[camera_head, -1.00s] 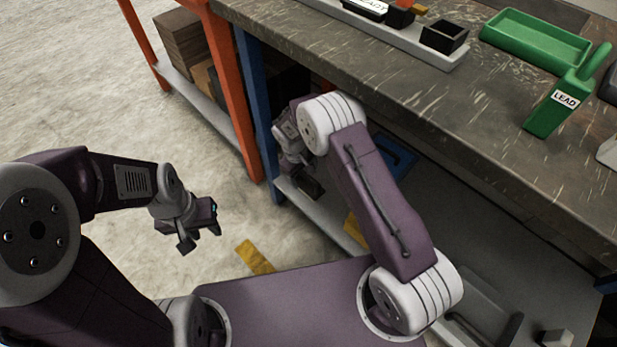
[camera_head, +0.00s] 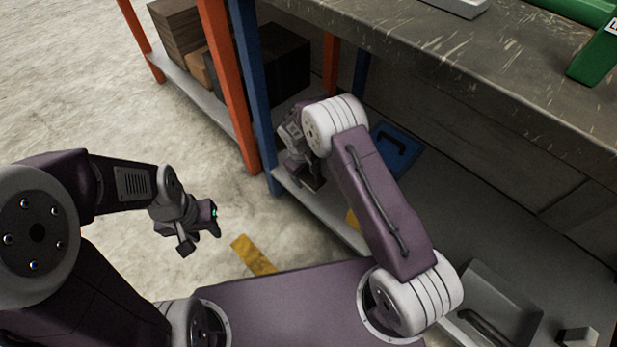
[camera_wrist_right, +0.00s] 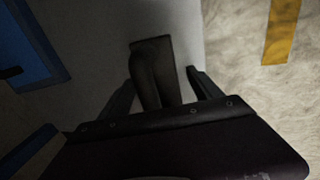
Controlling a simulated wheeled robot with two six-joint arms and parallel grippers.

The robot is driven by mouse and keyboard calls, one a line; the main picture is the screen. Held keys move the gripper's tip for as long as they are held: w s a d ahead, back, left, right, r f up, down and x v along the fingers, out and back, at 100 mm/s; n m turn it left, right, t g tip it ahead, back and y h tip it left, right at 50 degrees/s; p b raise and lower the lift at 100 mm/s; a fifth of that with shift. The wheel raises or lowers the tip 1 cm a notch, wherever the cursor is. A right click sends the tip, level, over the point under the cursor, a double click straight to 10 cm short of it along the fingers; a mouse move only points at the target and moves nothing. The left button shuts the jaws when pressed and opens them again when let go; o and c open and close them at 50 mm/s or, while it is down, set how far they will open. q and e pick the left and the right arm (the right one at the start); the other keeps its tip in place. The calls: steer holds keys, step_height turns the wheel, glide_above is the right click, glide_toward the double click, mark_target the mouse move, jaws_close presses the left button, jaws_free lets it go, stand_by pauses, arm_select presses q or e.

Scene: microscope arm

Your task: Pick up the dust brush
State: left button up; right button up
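A dark object with a rounded, handle-like ridge on a flat dark base (camera_wrist_right: 154,72), which looks like the dust brush, lies on the grey lower shelf in the right wrist view. My right gripper (camera_wrist_right: 160,92) is open, its fingers to either side of the object's near part. I cannot tell whether they touch it. In the head view my right gripper (camera_head: 306,178) is low at the shelf's left end, partly hidden by my arm, and the brush is hard to make out there. My left gripper (camera_head: 200,238) hangs over the floor at left, its fingers apart and empty.
The lower shelf (camera_head: 330,222) lies under the workbench (camera_head: 450,60). A blue item with a dark handle (camera_head: 398,148) sits behind my right arm. A blue leg (camera_head: 250,95) and an orange leg (camera_head: 228,90) stand left of my right gripper. A grey pan-like item (camera_head: 500,300) is at lower right.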

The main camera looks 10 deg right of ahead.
steer(key=c, duration=1.5)
step_height(320, 180, up, 10)
steer(key=p, duration=0.7)
steer(key=shift+r, duration=0.15)
